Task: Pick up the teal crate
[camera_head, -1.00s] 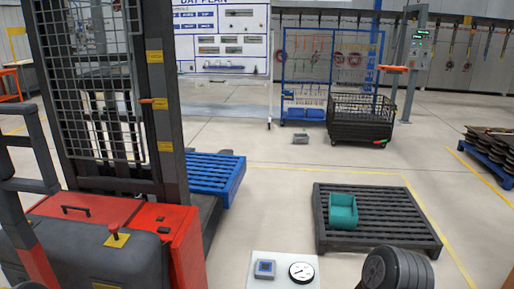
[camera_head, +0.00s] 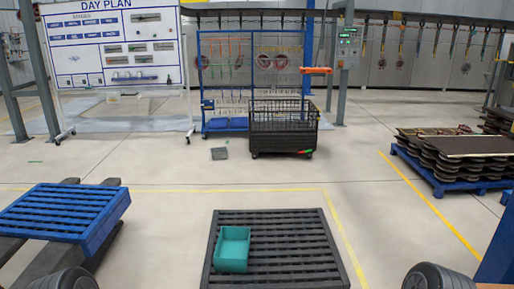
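The teal crate (camera_head: 233,249) is a small open box, and it looks empty. It sits on the left part of the black slatted pallet (camera_head: 300,246) on the floor, near the bottom centre of the head view. Dark rounded parts of my own arms show at the bottom left and bottom right edges. Neither gripper's fingers are in the picture, and nothing of mine touches the crate.
A blue pallet (camera_head: 66,212) rests on dark forks at the left. A black wire cart (camera_head: 283,128) stands behind the black pallet, with a small grey object (camera_head: 219,154) on the floor beside it. A loaded blue pallet (camera_head: 437,182) is at the right. The floor between is clear.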

